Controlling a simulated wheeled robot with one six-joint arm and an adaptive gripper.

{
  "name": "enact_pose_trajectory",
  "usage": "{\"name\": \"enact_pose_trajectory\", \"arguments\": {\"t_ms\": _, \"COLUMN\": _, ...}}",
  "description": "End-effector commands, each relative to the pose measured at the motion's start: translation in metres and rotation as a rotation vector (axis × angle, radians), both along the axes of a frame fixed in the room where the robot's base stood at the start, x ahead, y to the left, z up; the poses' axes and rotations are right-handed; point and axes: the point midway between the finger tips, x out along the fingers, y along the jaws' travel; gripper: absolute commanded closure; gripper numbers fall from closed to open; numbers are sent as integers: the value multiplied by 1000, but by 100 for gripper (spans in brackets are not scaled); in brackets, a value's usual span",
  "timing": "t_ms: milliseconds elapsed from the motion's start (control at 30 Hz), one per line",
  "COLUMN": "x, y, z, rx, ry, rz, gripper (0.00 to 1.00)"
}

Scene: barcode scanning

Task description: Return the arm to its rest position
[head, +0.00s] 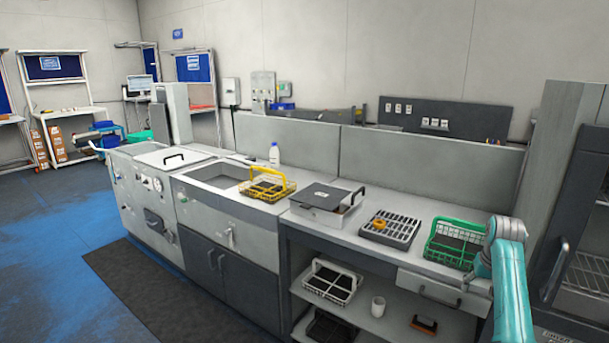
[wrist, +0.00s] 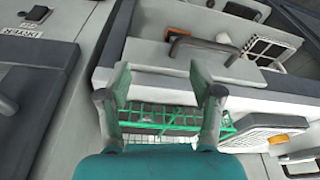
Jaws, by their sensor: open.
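My teal arm (head: 510,275) shows at the right edge of the head view, beside the green wire basket (head: 455,243) on the right end of the counter. My gripper's fingers cannot be made out there. In the wrist view my gripper (wrist: 160,80) is open, its two fingers apart with nothing held between their tips. The green basket (wrist: 160,118) shows behind and between the fingers, partly hidden by them and by the gripper body. I cannot tell the gap between fingers and basket.
A drawer (head: 430,288) with a dark handle (wrist: 203,44) is in the counter front. A dark-doored cabinet (head: 580,210) stands close on the right. A grey rack (head: 390,228), a lidded box (head: 322,203) and a yellow basket (head: 265,185) stand left. Open floor (head: 50,240) lies far left.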

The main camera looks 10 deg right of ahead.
Motion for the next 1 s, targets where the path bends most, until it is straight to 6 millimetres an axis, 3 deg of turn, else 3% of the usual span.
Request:
{"name": "enact_pose_trajectory", "arguments": {"t_ms": 267, "x": -1, "y": 62, "z": -107, "rx": -55, "ry": -82, "rz": 61, "gripper": 35}}
{"name": "enact_pose_trajectory", "arguments": {"t_ms": 500, "x": -21, "y": 126, "z": -189, "rx": -109, "ry": -172, "rz": 118, "gripper": 35}}
{"name": "enact_pose_trajectory", "arguments": {"t_ms": 700, "x": -52, "y": 181, "z": -241, "rx": -149, "ry": -248, "rz": 164, "gripper": 35}}
{"name": "enact_pose_trajectory", "arguments": {"t_ms": 1000, "x": -117, "y": 261, "z": -291, "rx": -201, "ry": -369, "rz": 234, "gripper": 35}}
